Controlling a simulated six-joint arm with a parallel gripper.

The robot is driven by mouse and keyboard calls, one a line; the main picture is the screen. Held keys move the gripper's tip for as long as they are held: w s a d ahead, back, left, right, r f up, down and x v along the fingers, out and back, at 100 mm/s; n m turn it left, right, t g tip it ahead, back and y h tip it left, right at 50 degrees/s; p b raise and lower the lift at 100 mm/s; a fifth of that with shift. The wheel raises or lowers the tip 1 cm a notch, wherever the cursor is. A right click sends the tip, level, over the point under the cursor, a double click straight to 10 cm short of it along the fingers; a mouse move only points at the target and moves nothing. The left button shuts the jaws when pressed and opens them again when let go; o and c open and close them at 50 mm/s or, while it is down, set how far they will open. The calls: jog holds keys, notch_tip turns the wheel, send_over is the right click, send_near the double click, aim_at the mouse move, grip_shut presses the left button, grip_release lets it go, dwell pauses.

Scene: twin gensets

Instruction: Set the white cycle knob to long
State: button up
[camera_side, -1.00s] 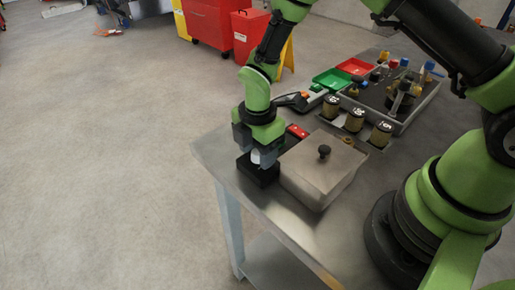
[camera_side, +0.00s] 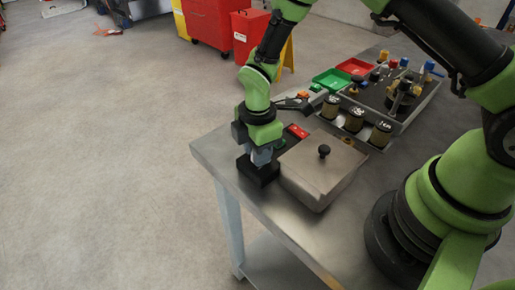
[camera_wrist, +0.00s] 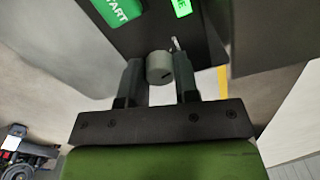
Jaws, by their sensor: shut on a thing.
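The cycle knob (camera_wrist: 159,68) is a short round light-grey cylinder with a dark mark on its face. It stands out from a black control box (camera_wrist: 152,30), which sits at the table's near left corner in the side view (camera_side: 257,174). My gripper (camera_wrist: 158,78) has one finger on each side of the knob and is shut on it. In the side view my gripper (camera_side: 261,155) points down over the box, and its fingers hide the knob. The dial marks around the knob cannot be read.
The box has a green START button (camera_wrist: 118,10) and a lit green label (camera_wrist: 182,7), partly cut off. A lidded metal box (camera_side: 322,170) with a black knob stands close on the right. Several jars (camera_side: 355,119) and a tool tray (camera_side: 408,103) are behind it.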

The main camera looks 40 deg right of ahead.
jog(key=m, duration=0.4)
jog(key=shift+m, duration=2.5)
jog(key=o, duration=0.9)
jog(key=shift+o, duration=0.2)
notch_tip(320, 180, up, 10)
jog(key=shift+r, duration=0.1)
